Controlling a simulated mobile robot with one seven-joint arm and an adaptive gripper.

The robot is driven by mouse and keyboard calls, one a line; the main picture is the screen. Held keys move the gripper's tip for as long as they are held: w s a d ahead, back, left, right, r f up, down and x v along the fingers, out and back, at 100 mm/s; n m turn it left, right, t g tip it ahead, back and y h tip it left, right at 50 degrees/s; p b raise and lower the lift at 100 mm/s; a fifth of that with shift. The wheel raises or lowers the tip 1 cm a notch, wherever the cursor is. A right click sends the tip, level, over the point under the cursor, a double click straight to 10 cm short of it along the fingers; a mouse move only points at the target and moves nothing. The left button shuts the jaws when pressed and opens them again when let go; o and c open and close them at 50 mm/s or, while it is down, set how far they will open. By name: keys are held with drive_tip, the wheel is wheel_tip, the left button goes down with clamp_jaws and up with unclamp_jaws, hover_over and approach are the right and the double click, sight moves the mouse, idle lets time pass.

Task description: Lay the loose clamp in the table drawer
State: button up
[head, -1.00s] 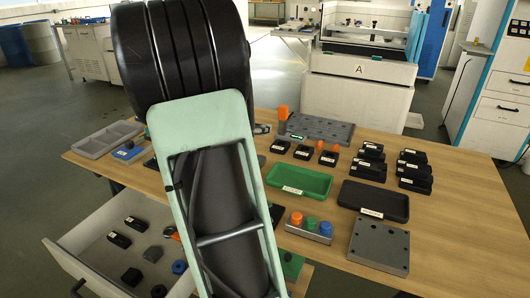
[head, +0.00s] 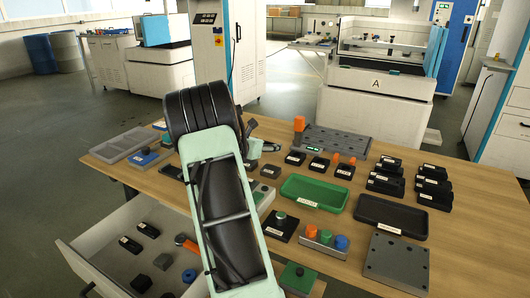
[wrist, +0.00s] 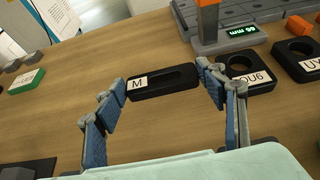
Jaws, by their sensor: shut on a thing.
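A black slotted clamp (wrist: 178,82) with a white label reading M sits between my fingertips in the wrist view. My gripper (wrist: 160,88) is shut on its two ends, with blue-padded fingers on either side. It is low over the wooden table or at its surface; I cannot tell whether the clamp touches the wood. In the head view my gripper (head: 262,146) is partly hidden behind my arm, beyond the green tray. The table drawer (head: 75,258) stands open at the lower left, with black clamps, dark blocks, blue pieces and an orange-handled item inside. My arm hides its right side.
A row of black labelled blocks (head: 318,166) and a grey holed plate with an orange post (head: 335,141) stand close to my gripper. A green tray (head: 314,193), a black tray (head: 390,217) and a grey divided tray (head: 122,146) also lie on the table.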

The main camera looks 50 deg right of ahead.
sight(265, 156)
drive_tip(key=shift+f, duration=1.2)
drive_tip(key=shift+f+b, duration=0.2)
drive_tip(key=shift+b, duration=0.15)
drive_tip(key=o, duration=1)
drive_tip(key=shift+f, duration=0.1)
drive_tip(key=shift+c, duration=0.2)
drive_tip(key=o, duration=0.4)
drive_tip(key=shift+o, duration=0.2)
drive_tip(key=shift+r, duration=0.2)
